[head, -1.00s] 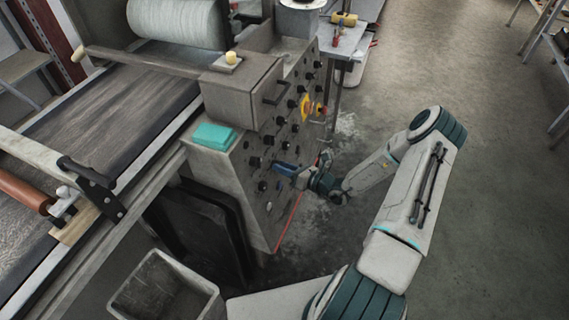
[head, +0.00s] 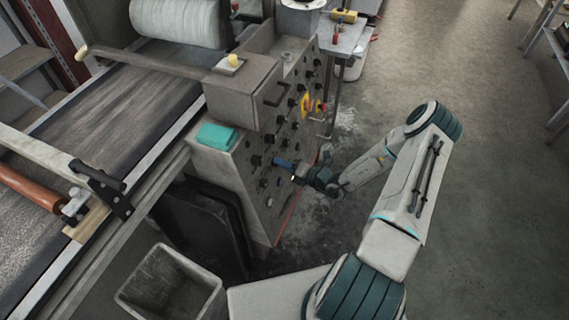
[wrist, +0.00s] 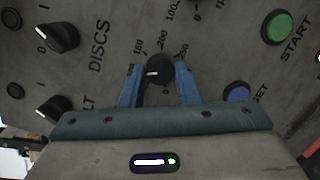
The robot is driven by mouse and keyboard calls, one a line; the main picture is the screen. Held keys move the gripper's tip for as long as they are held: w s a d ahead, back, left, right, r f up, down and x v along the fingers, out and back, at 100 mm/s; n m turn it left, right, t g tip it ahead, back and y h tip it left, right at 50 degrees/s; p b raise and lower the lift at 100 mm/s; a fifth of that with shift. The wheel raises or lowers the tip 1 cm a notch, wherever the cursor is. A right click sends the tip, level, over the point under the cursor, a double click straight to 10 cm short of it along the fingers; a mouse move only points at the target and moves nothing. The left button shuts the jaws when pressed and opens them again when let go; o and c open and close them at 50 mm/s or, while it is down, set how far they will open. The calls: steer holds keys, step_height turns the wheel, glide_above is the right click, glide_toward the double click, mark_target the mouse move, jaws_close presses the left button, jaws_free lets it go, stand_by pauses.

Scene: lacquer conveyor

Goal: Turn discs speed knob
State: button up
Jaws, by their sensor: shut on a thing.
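The discs speed knob (wrist: 157,72) is a round black knob with a white pointer mark, set on a grey control panel in the wrist view. Numbers such as 150, 200 and 100 are printed around it, and the word DISCS stands to its left. My gripper (wrist: 160,88) has its two blue fingers on either side of the knob, shut on it. In the head view my gripper (head: 285,164) reaches the panel's face from the right. Its fingertips and the knob are too small there to make out clearly.
A black selector knob (wrist: 58,38) by DISCS, another black knob (wrist: 55,108), a green START button (wrist: 277,27) and a blue button (wrist: 237,94) surround the knob. A yellow-and-red emergency switch (head: 307,104) is higher on the panel.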

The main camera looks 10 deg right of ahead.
steer(key=shift+s+f, duration=0.1)
steer(key=o, duration=1)
steer(key=b+v, duration=0.1)
steer(key=v, duration=1.2)
steer(key=shift+s+d, duration=0.2)
steer(key=shift+d, duration=0.1)
